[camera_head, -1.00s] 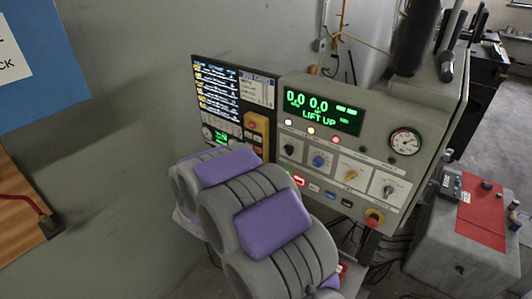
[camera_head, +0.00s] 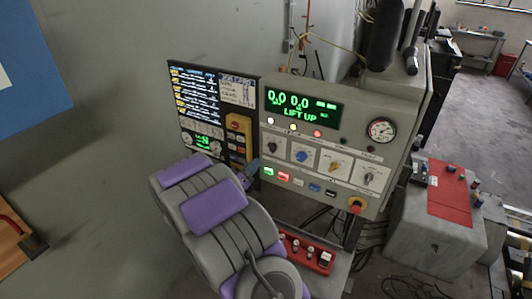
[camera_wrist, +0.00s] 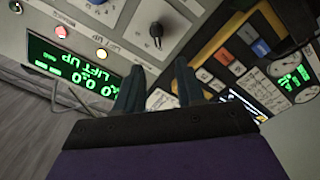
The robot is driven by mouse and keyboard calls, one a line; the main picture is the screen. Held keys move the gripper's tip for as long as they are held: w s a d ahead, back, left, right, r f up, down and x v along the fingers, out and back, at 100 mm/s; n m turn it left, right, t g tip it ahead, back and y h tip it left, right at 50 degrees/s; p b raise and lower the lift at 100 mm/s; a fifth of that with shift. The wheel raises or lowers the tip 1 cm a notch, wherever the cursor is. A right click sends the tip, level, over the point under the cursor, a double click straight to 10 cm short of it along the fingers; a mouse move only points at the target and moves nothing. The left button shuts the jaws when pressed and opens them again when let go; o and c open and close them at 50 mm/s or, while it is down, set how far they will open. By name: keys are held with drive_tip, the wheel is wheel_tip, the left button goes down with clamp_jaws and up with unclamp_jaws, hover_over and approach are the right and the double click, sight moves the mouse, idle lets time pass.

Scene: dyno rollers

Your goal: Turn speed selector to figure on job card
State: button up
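The control panel (camera_head: 345,130) has a row of knobs: black (camera_head: 272,147), blue (camera_head: 302,156), yellow (camera_head: 335,167) and grey (camera_head: 368,179). Their labels are too small to read, so I cannot tell which is the speed selector. The job card (camera_head: 237,91) is a white sheet at the upper left; its figure is unreadable. My gripper (camera_head: 249,172) is below and left of the black knob. In the wrist view, my gripper's two dark fingers (camera_wrist: 158,88) are apart and empty. The black knob (camera_wrist: 156,32) lies beyond the fingertips, apparently untouched.
A green display (camera_head: 303,106) reads "LIFT UP". A red emergency button (camera_head: 357,204) is at the panel's lower right. A yellow control box (camera_head: 238,128) is left of the knobs. Coloured push buttons (camera_head: 299,182) run below them. A red-topped grey unit (camera_head: 450,200) stands right.

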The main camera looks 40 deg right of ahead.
sight(270, 150)
drive_tip(key=shift+g, duration=0.3)
drive_tip(key=x, duration=0.4)
drive_tip(key=s+x, duration=0.1)
drive_tip(key=x, duration=0.3)
drive_tip(key=f+x, duration=0.1)
drive_tip(key=x, duration=0.3)
drive_tip(key=shift+s+d+b, duration=0.2)
drive_tip(key=shift+d+b, duration=0.05)
drive_tip(key=shift+b, duration=0.05)
drive_tip(key=shift+w+r, duration=0.1)
drive_tip(key=shift+w, duration=0.05)
drive_tip(key=shift+w+a+r, duration=0.1)
drive_tip(key=shift+a+r, duration=0.1)
drive_tip(key=shift+a, duration=0.35)
drive_tip(key=shift+w+a+r, duration=0.1)
drive_tip(key=shift+a+r, duration=0.1)
drive_tip(key=shift+a, duration=0.4)
drive_tip(key=shift+d+f, duration=0.1)
drive_tip(key=shift+d, duration=0.5)
drive_tip(key=shift+d+f, duration=0.15)
drive_tip(key=shift+d, duration=0.45)
drive_tip(key=shift+c, duration=1.2)
drive_tip(key=shift+s, duration=0.15)
drive_tip(key=shift+c, duration=0.9)
drive_tip(key=shift+a, duration=0.15)
clamp_jaws()
